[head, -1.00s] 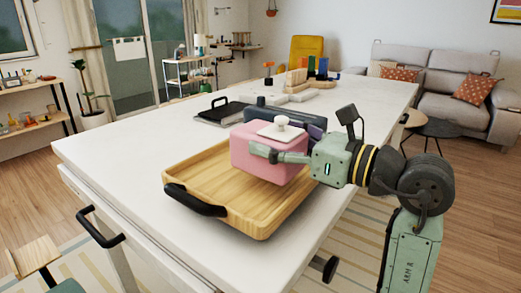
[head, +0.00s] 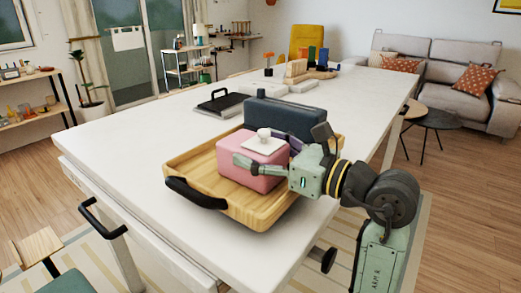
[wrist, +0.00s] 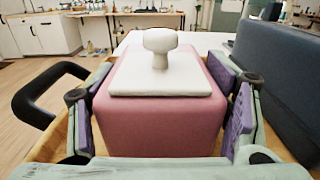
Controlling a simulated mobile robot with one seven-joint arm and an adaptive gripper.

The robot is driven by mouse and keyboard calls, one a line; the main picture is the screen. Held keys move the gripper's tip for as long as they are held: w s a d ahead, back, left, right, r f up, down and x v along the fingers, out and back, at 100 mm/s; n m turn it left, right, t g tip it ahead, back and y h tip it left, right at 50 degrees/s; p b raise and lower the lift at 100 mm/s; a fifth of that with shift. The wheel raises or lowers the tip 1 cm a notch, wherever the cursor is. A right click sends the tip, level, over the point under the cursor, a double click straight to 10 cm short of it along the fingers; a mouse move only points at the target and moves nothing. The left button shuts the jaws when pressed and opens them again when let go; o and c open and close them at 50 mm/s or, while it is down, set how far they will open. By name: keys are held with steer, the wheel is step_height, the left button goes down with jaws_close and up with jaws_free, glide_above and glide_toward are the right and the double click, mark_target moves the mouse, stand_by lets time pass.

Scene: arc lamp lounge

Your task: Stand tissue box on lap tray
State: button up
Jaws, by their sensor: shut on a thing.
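The tissue box (head: 252,163) is pink, with a white top plate and a white knob-like tuft. It is upright within the wooden lap tray (head: 282,217), and its base looks to be at the tray floor. The tray lies on the white table and has a black handle (head: 195,197) at its near end. My gripper (head: 264,157) is shut on the tissue box from the right. In the wrist view the purple finger pads press both sides of the tissue box (wrist: 160,125). The box's underside is hidden.
A dark blue boxy object (head: 290,116) stands close behind the tissue box; I cannot tell if it is in the tray. A black tray-like item (head: 222,102) lies farther back, near pale boards (head: 285,87). The table's left part is clear.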

steer(key=o, duration=1.5)
steer(key=shift+c, duration=0.2)
steer(key=shift+d+r+p, duration=0.1)
steer(key=shift+r+p, duration=0.1)
steer(key=shift+p, duration=0.1)
steer(key=b+v, duration=0.3)
steer(key=v, duration=0.9)
